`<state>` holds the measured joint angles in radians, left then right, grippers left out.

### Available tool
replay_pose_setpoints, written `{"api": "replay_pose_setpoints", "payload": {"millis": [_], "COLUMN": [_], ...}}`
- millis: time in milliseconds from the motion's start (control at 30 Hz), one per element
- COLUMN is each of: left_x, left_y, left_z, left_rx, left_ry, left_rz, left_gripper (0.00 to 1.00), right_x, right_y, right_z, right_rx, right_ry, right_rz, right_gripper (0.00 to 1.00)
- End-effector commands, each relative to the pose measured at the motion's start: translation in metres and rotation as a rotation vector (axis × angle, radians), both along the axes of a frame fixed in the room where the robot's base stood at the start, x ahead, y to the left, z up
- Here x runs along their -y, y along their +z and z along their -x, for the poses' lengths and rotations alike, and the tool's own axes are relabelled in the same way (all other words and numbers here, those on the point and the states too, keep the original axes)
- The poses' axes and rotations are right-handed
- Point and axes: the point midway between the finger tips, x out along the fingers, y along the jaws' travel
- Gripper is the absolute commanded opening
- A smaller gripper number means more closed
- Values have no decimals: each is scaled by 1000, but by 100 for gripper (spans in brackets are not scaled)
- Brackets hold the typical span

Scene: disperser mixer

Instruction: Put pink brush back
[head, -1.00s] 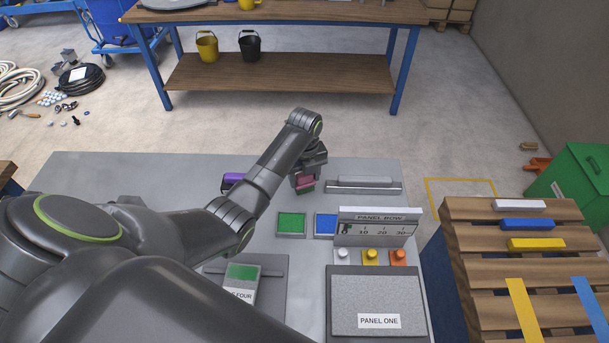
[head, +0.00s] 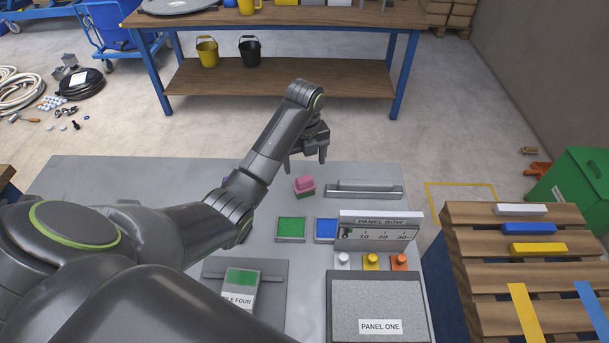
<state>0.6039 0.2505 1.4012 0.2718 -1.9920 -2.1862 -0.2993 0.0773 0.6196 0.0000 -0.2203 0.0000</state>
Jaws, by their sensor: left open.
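The pink brush (head: 304,183) stands on the grey bench top (head: 120,175), left of a long grey rail-like holder. Its top is pink and a dark green part shows beneath; I cannot tell whether that is its bristles or a separate thing. My left gripper (head: 306,160) is open and empty, above and just beyond the brush, apart from it. My right gripper is not in view.
A grey holder (head: 364,191), green pad (head: 290,229), blue pad (head: 325,229) and panel bow gauge (head: 378,231) stand nearby. A purple thing is mostly hidden behind my left arm. A slatted pallet (head: 470,240) stands right.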

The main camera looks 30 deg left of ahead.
Motion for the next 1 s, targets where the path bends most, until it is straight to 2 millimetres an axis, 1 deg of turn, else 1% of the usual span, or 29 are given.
{"api": "replay_pose_setpoints", "payload": {"millis": [33,67,233,433,1000], "left_x": [0,0,0,0,0], "left_y": [20,26,36,40,39], "left_z": [-1,0,0,0,0], "left_rx": [2,1,-3,-3,-2], "left_ry": [0,0,0,0,0], "left_rz": [-1,-1,0,0,1], "left_gripper": [76,76,76,76,76], "right_x": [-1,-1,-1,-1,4], "right_y": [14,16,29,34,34], "right_z": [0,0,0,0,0], "right_rx": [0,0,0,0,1], "right_ry": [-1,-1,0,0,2], "right_rz": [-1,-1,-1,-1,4], "right_gripper": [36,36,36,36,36]}}
